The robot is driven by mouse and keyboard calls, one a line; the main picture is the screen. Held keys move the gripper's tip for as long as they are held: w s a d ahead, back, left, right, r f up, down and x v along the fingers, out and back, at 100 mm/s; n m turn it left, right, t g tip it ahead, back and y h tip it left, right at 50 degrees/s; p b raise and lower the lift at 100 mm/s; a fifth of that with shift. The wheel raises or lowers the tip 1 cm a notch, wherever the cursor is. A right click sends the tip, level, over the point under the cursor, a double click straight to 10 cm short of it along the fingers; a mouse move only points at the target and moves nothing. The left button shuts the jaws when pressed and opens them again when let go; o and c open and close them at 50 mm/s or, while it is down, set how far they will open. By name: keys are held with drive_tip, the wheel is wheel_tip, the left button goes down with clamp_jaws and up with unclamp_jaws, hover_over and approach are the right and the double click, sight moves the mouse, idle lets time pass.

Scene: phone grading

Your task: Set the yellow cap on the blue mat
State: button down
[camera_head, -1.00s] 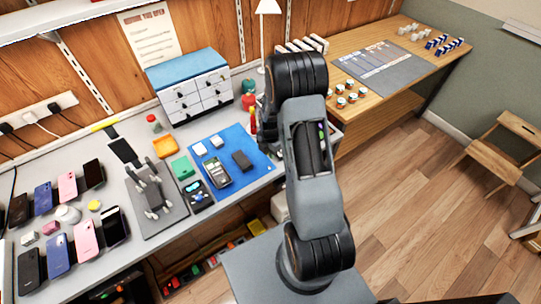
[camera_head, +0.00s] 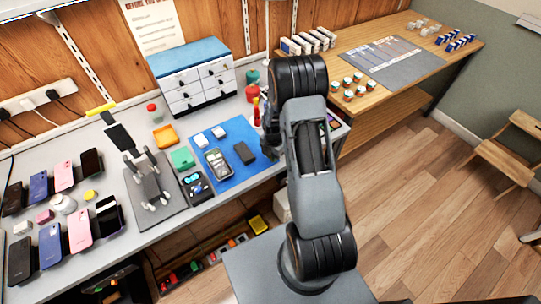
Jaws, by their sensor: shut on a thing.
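The blue mat (camera_head: 238,128) lies on the bench in front of the drawer unit. My gripper (camera_head: 269,150) is at the mat's right edge, low and partly hidden by my own arm. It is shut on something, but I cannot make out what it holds. A small round yellow thing (camera_head: 90,195), which could be a cap, lies among the phones at the left. No yellow cap shows on the visible part of the mat. The mat carries a grey handheld device (camera_head: 218,163), a dark block (camera_head: 244,152) and two small white pieces (camera_head: 200,139).
A green box (camera_head: 182,158) and a dark tray (camera_head: 196,186) stand left of the mat, beside a phone stand on a grey pad (camera_head: 160,215). A red-and-yellow tool (camera_head: 257,112) stands behind my gripper. The mat's upper middle is clear.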

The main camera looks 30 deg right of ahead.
drive_tip(key=shift+m+b, duration=0.4)
drive_tip(key=shift+b, duration=0.3)
idle(2.9)
drive_tip(key=shift+f+b, duration=0.45)
drive_tip(key=shift+b, duration=0.25)
idle(1.3)
idle(0.3)
drive_tip(key=c, duration=1)
unclamp_jaws()
drive_tip(key=shift+o, duration=0.2)
drive_tip(key=o, duration=0.4)
drive_tip(key=shift+w, duration=0.1)
drive_tip(key=shift+r+p, duration=0.45)
drive_tip(key=shift+r, duration=0.35)
